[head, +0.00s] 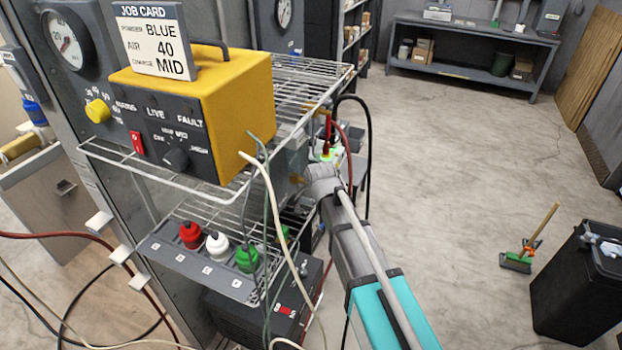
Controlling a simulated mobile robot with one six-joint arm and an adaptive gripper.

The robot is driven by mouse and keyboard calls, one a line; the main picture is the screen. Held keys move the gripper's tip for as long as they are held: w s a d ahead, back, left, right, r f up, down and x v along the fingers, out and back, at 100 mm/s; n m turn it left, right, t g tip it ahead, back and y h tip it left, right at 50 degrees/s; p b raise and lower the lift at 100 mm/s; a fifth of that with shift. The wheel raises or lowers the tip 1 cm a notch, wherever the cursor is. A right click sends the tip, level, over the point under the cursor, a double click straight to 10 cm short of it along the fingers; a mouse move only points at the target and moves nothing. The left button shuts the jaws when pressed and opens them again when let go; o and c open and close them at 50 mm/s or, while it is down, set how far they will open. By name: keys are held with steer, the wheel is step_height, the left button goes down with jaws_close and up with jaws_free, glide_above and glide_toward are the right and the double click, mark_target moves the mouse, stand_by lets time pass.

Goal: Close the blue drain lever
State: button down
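I cannot make out a blue drain lever for certain. A small blue part (35,112) shows at the left edge, behind the grey cabinet, but I cannot tell what it is. My arm reaches from the bottom right to the right side of the wire rack (311,74). Its wrist is beside the rack, below the top shelf. My gripper's fingers are hidden there behind the rack and cables, so I cannot see what they touch or hold.
A yellow control box (237,92) with a job card (152,42) stands on the rack. Red, white and green-capped fittings (217,245) line the lower shelf. Loose cables hang in front. A black bin (575,290) and a brush (516,262) are at right; open floor lies between.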

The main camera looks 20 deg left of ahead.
stand_by(0.3)
steer(key=c, duration=0.6)
jaws_free()
steer(key=shift+c, duration=0.2)
steer(key=shift+g, duration=0.3)
